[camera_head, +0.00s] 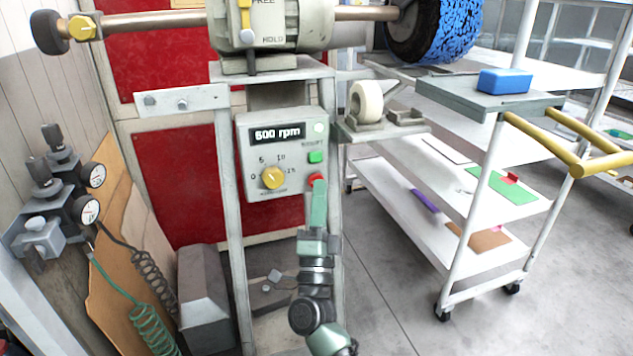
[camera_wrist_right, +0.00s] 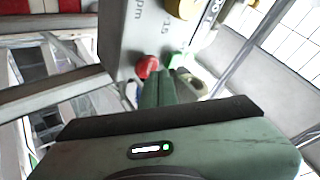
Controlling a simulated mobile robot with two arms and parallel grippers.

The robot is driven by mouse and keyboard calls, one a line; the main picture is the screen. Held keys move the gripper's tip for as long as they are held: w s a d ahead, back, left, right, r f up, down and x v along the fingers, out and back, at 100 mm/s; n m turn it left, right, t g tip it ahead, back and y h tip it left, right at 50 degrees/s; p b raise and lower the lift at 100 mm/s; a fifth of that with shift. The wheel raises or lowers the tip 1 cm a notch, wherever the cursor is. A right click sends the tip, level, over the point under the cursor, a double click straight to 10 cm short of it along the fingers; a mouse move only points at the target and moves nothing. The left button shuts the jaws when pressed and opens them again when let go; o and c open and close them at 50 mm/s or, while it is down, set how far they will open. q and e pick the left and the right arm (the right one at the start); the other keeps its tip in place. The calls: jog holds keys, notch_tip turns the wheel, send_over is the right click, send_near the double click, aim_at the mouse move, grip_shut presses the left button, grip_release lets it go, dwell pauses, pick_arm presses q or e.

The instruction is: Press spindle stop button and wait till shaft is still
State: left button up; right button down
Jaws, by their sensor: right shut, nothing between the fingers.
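The control box (camera_head: 257,188) on the machine stand has a display (camera_head: 277,134) reading 600 rpm, a yellow dial (camera_head: 273,178), a green button (camera_head: 316,157) and a red button (camera_head: 312,179) below it. My right gripper (camera_head: 319,185) is shut and empty, its tips at the red button and partly covering it. In the right wrist view the red button (camera_wrist_right: 147,66) shows just beyond and left of the fingertips (camera_wrist_right: 158,72); I cannot tell whether they touch. The blue buffing brush (camera_head: 445,30) is on the shaft (camera_head: 365,13) at the top right. My left gripper is not in view.
A cart (camera_head: 520,193) with a blue block (camera_head: 505,81) and yellow handle (camera_head: 560,145) stands at right. Gauges (camera_head: 87,209) and coiled hoses are at left. Floor between stand and cart is clear.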

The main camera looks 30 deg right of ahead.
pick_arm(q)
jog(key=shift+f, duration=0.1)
pick_arm(e)
jog(key=shift+w+d, duration=0.1)
jog(key=shift+w, duration=0.3)
dwell(0.3)
jog(key=shift+s, duration=0.1)
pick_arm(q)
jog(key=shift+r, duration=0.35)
pick_arm(e)
jog(key=shift+s+a, duration=0.2)
jog(key=shift+s, duration=0.55)
pick_arm(q)
jog(key=shift+p, duration=0.3)
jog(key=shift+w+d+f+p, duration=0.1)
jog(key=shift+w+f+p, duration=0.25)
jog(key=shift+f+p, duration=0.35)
pick_arm(e)
jog(key=s, duration=0.2)
jog(key=s+a, duration=0.1)
jog(key=s, duration=0.1)
jog(key=shift+s+a, duration=0.1)
jog(key=shift+s, duration=0.3)
